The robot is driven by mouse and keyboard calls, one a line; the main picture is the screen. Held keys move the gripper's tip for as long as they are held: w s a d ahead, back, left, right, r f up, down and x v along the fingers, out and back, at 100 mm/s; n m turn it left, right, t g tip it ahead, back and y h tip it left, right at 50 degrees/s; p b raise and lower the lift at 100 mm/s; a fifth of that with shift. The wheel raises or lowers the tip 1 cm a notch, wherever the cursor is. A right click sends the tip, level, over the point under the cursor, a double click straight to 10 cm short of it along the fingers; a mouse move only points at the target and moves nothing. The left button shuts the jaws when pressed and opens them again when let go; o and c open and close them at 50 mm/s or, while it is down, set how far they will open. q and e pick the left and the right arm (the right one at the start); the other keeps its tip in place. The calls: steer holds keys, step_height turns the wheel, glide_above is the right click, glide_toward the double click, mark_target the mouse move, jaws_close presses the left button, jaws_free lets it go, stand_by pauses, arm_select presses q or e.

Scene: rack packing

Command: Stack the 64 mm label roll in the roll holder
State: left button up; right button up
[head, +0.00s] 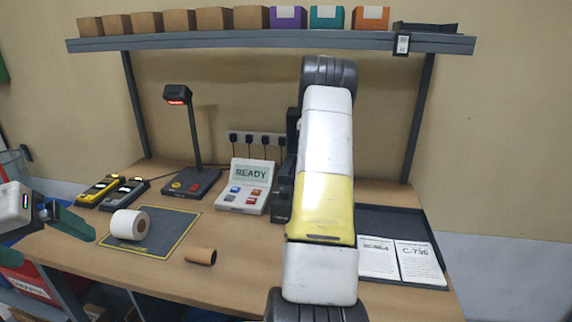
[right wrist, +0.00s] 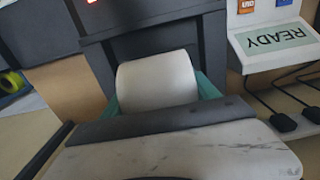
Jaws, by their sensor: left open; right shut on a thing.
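A white label roll (right wrist: 155,78) sits between the teal fingers of my right gripper (right wrist: 159,92) in the right wrist view. The gripper is shut on it, right in front of a dark grey frame-like device (right wrist: 150,28) that may be the roll holder. I cannot tell whether roll and device touch. In the head view my right arm hides this gripper, its roll and most of a dark device (head: 282,203). Another white roll (head: 126,225) lies on its side on the dark mat. My left gripper (head: 52,246) is open and empty, left of that roll. No roll width is readable.
A brown cardboard core (head: 200,256) lies right of the yellow-edged mat (head: 170,238). A READY console (head: 246,186), a lamp-like scanner (head: 190,180) and two handheld devices (head: 112,190) stand behind. A dark tray (head: 400,222) with printed cards is at right. A shelf (head: 270,41) of boxes spans above.

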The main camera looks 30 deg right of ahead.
steer(key=shift+f, duration=1.7)
steer(key=shift+f, duration=0.1)
steer(key=shift+f, duration=0.15)
steer(key=o, duration=2)
steer(key=shift+f, duration=0.1)
step_height(320, 180, up, 8)
steer(key=shift+r, duration=0.1)
steer(key=shift+a, duration=0.1)
